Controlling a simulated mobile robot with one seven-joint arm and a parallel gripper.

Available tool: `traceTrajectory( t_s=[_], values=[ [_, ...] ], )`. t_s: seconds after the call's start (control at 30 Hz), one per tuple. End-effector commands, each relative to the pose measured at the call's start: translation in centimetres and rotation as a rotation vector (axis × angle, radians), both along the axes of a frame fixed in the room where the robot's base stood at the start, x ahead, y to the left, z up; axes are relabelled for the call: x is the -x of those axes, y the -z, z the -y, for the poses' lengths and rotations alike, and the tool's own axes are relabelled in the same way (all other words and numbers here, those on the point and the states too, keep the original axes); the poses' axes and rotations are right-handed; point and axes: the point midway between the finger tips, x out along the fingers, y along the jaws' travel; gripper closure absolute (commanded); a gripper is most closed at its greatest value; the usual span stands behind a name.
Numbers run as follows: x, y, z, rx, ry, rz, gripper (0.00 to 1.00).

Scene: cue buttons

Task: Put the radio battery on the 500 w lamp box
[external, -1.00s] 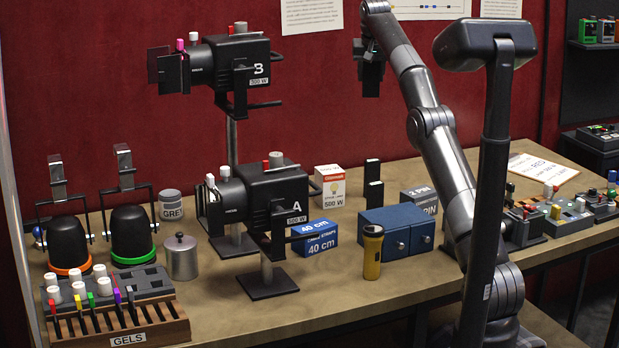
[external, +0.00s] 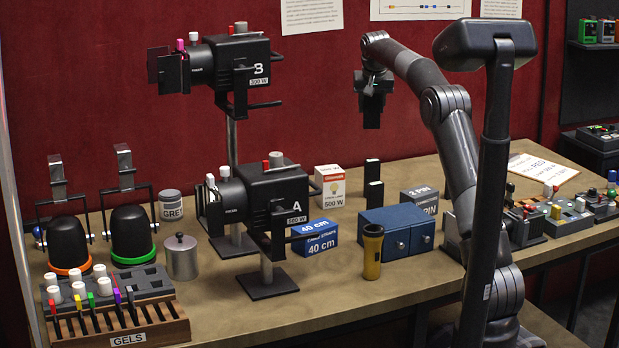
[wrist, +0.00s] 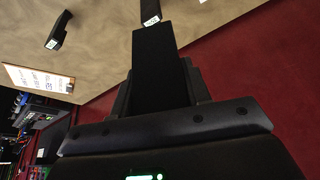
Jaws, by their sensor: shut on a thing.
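My gripper (external: 374,88) is high above the table, right of the upper lamp, shut on a dark block that I take to be the radio battery (external: 371,116). The block hangs down from the jaws, clear of the table. In the wrist view the battery (wrist: 155,65) fills the middle and hides part of the table. The 500 W lamp box (external: 330,188) is a white and orange carton standing upright on the table, below and left of my gripper. I cannot pick it out in the wrist view.
Two black upright items (external: 373,193) stand right of the box. A blue cable-strap box (external: 315,238), a blue drawer cabinet (external: 392,231) and a yellow torch (external: 373,252) are in front. Lamp B (external: 240,62) and lamp A (external: 262,192) stand to the left.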

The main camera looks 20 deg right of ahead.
Motion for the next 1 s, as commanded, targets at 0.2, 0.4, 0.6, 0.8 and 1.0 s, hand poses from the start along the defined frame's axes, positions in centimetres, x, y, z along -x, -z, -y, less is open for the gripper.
traceTrajectory(
  t_s=[0.2, 0.4, 0.6, 0.8, 1.0],
  values=[
    [-0.3, 2.2, -0.6, -0.001, -0.001, 0.000, 0.81],
    [-2.4, 4.7, -4.1, 0.000, -0.005, 0.000, 0.81],
    [-4.7, 7.3, -7.8, 0.000, -0.004, 0.001, 0.81],
    [-6.0, 8.6, -9.8, -0.001, -0.002, 0.002, 0.81],
    [-6.1, 10.7, -10.0, 0.000, 0.000, -0.001, 0.81]
  ],
)
